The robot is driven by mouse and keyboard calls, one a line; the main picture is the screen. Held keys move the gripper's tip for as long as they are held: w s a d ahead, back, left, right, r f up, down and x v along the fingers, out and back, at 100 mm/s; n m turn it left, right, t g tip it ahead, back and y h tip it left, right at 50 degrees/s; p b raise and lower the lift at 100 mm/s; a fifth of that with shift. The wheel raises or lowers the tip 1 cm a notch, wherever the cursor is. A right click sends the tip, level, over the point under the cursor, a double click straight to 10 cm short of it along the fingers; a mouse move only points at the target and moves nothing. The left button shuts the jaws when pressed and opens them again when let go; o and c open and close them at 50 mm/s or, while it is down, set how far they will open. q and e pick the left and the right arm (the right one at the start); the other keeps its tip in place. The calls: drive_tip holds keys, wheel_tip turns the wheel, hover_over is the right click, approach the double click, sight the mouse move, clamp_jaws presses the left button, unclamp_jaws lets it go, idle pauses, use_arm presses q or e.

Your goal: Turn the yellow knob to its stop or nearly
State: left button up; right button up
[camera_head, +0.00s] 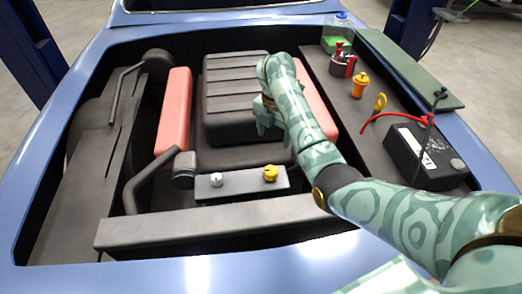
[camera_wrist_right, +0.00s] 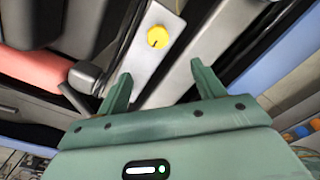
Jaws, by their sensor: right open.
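The yellow knob (camera_head: 270,173) sits on the right part of a grey bar-shaped panel (camera_head: 241,186) at the front of the engine bay. It also shows in the right wrist view (camera_wrist_right: 158,37), with a small dark mark on its face. My right gripper (camera_head: 270,128) is above the engine, behind the knob in the head view. In the right wrist view its two fingers (camera_wrist_right: 160,88) are apart with nothing between them, and the knob lies beyond them, untouched. My left gripper is not in view.
A white-grey knob (camera_head: 216,180) is on the same panel, left of the yellow one. The black engine cover (camera_head: 225,90) stands behind, between red covers (camera_head: 175,108). A battery (camera_head: 425,155), red cable, orange cap (camera_head: 360,84) and yellow loop (camera_head: 380,101) are at right.

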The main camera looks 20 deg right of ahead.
drive_tip(key=b, duration=0.3)
approach(271, 170)
wheel_tip(271, 170, down, 9)
drive_tip(key=b, duration=0.3)
drive_tip(key=shift+w+b, duration=0.1)
drive_tip(key=shift+b, duration=0.25)
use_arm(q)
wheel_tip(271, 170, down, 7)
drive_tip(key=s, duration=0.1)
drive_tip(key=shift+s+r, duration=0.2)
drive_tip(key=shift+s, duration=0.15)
use_arm(e)
drive_tip(key=shift+r, duration=0.1)
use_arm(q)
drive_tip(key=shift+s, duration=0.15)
use_arm(e)
drive_tip(key=c, duration=1)
